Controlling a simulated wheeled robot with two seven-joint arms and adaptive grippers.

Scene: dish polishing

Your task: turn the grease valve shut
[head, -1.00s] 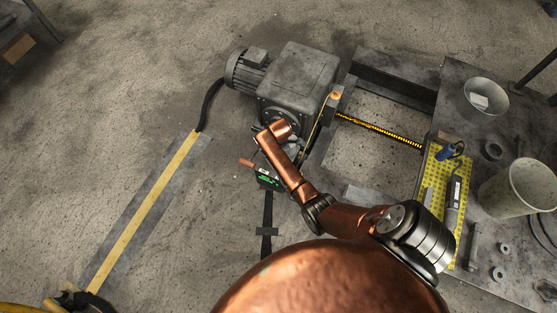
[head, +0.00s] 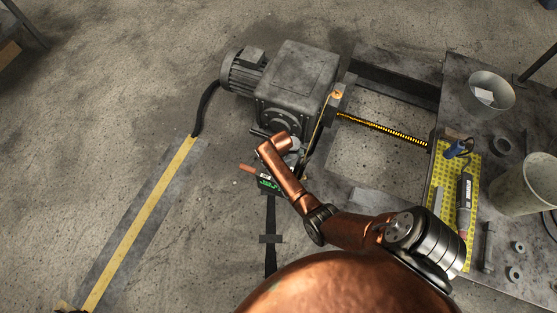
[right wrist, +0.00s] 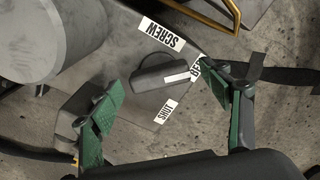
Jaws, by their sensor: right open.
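The grease valve is a dark knob with a raised bar handle (right wrist: 175,79) in the right wrist view. A white stripe on the bar points right, to a label (right wrist: 196,69) that a fingertip partly covers. A label reading SCREW (right wrist: 162,35) lies above, and one that seems to read SHUT (right wrist: 166,113) lies below. My right gripper (right wrist: 164,79) is open, its green fingers on either side of the knob; I cannot tell whether they touch it. In the head view my copper right arm hides the valve and most of that gripper. My left gripper is not in view.
A grey gearbox (head: 297,78) with a motor (head: 243,70) stands beyond my arm. A bench (head: 500,245) with a bucket, pot and tools is at right. Open floor lies left.

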